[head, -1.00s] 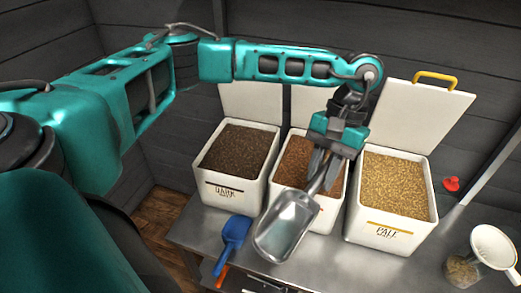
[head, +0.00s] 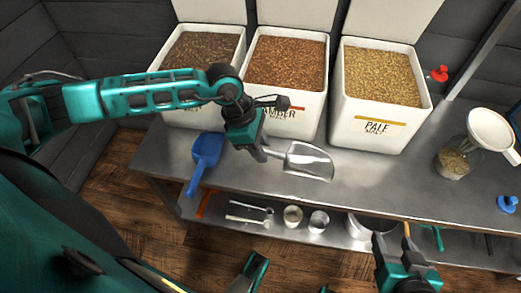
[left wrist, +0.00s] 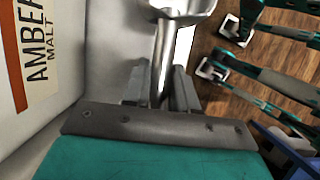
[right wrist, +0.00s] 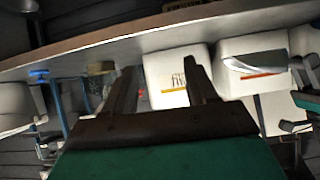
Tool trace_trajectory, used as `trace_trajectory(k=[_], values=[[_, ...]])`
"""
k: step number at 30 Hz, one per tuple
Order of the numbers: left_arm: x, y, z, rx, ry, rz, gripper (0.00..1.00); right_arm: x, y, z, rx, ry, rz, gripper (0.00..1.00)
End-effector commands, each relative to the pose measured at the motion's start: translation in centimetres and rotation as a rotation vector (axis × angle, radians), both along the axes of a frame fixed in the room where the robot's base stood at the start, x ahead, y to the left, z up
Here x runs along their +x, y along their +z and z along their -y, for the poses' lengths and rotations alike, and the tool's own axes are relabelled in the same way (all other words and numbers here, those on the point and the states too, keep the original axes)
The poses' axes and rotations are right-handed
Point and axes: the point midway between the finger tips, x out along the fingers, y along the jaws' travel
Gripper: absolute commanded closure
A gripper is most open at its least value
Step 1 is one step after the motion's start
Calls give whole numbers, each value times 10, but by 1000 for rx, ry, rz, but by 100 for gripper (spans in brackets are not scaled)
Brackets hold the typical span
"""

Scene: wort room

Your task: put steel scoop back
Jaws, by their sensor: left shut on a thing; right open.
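The steel scoop (head: 308,161) is held level just above the steel bench, in front of the amber malt bin. My left gripper (head: 262,152) is shut on its handle. In the left wrist view the scoop's handle (left wrist: 162,70) runs between the fingers and part of its bowl shows at the top. My right gripper (head: 392,246) is open and empty, low in front of the bench. In the right wrist view its fingers (right wrist: 160,85) stand apart with nothing between them.
Open bins of dark, amber (head: 287,65) and pale malt (head: 380,90) stand along the back of the bench (head: 370,178). A blue scoop (head: 205,155) lies at its left edge. A jar with funnel (head: 455,160) stands right. Cups (head: 293,215) and a pot sit on the lower shelf.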

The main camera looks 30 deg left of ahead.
Motion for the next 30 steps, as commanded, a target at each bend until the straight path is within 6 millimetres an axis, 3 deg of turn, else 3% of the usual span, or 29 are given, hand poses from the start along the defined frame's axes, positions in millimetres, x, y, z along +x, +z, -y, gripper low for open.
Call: trace_trajectory(k=[8, 21, 30], values=[[0, -14, 0, 0, 3, -1, 100, 0, -12, 0, 1, -1, 0, 43], [0, -57, 0, 0, 2, -2, 100, -3, -46, -2, 8, -4, -16, 43], [0, -65, 0, -1, 1, 0, 100, 0, -40, -6, 20, -1, -10, 43]])
